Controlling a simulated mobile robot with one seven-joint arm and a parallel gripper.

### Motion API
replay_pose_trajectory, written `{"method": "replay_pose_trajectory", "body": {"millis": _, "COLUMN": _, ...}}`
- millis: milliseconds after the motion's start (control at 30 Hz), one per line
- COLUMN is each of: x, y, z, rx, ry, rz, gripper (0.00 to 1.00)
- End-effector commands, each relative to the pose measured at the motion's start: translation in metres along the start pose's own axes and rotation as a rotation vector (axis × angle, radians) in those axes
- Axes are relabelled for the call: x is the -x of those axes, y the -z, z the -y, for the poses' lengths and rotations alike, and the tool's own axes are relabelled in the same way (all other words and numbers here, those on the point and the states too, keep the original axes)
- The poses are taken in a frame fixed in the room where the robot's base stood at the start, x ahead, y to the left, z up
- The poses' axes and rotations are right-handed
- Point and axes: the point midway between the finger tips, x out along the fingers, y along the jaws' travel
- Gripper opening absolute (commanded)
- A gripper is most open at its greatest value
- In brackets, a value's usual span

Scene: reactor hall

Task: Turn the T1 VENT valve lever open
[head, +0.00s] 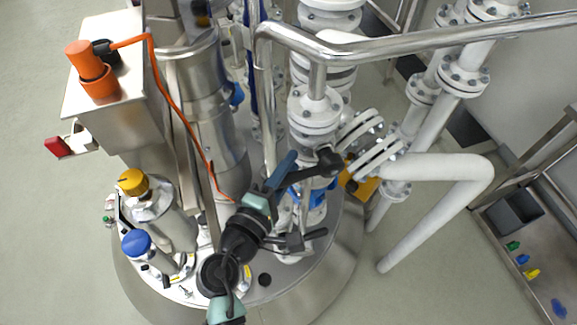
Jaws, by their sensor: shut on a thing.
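My dark and teal arm reaches up from the bottom over the lid of the steel vessel (335,262). My gripper (308,238) is small and dark, low beside the white flanged valve column (313,118). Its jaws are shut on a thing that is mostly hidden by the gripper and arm. It appears to be the T1 VENT valve lever, but I cannot make out its angle. No T1 VENT label is readable. Blue parts show on the column just above the gripper.
A steel handrail (440,38) crosses above the column. White pipework (440,168) stands to its right. Yellow-capped (132,181) and blue-capped (136,242) fittings stand on the lid at left. An orange cable runs down from an orange plug (88,66) on a steel box.

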Motion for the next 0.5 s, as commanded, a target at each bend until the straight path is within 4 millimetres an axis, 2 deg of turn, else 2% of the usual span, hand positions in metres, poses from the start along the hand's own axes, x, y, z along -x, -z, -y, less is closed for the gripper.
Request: {"method": "replay_pose_trajectory", "body": {"millis": 500, "x": -0.007, "y": 0.002, "z": 0.035, "rx": 0.204, "ry": -0.196, "rz": 0.056, "gripper": 0.0}}
